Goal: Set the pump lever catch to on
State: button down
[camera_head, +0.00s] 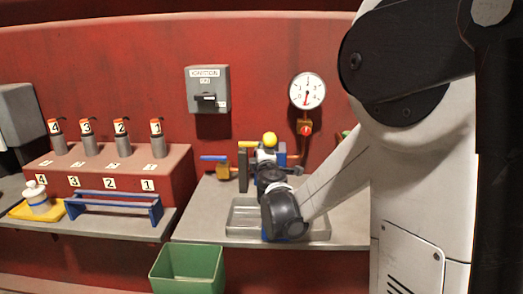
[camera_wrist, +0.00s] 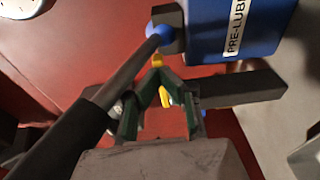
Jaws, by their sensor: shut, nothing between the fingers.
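In the wrist view my gripper (camera_wrist: 155,76) is shut, its dark green-edged fingers meeting at the tips with nothing held. Just beyond the tips is a small yellow part (camera_wrist: 157,60); I cannot tell whether it is the catch or whether the tips touch it. The blue pump body (camera_wrist: 225,25) with a PRE-LUBE label is above right. A grey pump lever (camera_wrist: 129,72) with a black grip runs from a blue joint (camera_wrist: 160,33) down to the lower left. In the head view my wrist covers most of the pump; a yellow ball (camera_head: 269,139) shows above it.
In the head view a metal tray (camera_head: 241,217) lies under my wrist and a green bin (camera_head: 187,270) stands in front. A gauge (camera_head: 307,91) and an ignition switch box (camera_head: 207,89) hang on the red wall. A blue rack (camera_head: 112,207) and numbered levers are left.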

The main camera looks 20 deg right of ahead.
jog(key=s+d+p, duration=0.1)
jog(key=s+d, duration=0.4)
jog(key=s, duration=0.5)
jog(key=s+a+r+m+g+h+p, duration=0.25)
jog(key=s+r+m, duration=0.25)
jog(key=s+m, duration=0.35)
jog(key=s+a+f+m+g+y+p, duration=0.1)
jog(key=s+a+f+m+g+y, duration=0.1)
jog(key=s+a, duration=0.7)
jog(key=s+a+f+m+g+y+p, duration=0.1)
jog(key=s+a+f+m+g+y, duration=0.2)
jog(key=s+a, duration=0.5)
jog(key=s+f+g+y, duration=0.1)
jog(key=g+y, duration=0.1)
jog(key=y, duration=0.1)
jog(key=shift+s+a+f+m, duration=0.3)
jog(key=shift+a+f+m, duration=0.05)
jog(key=shift+f, duration=0.05)
dwell(0.8)
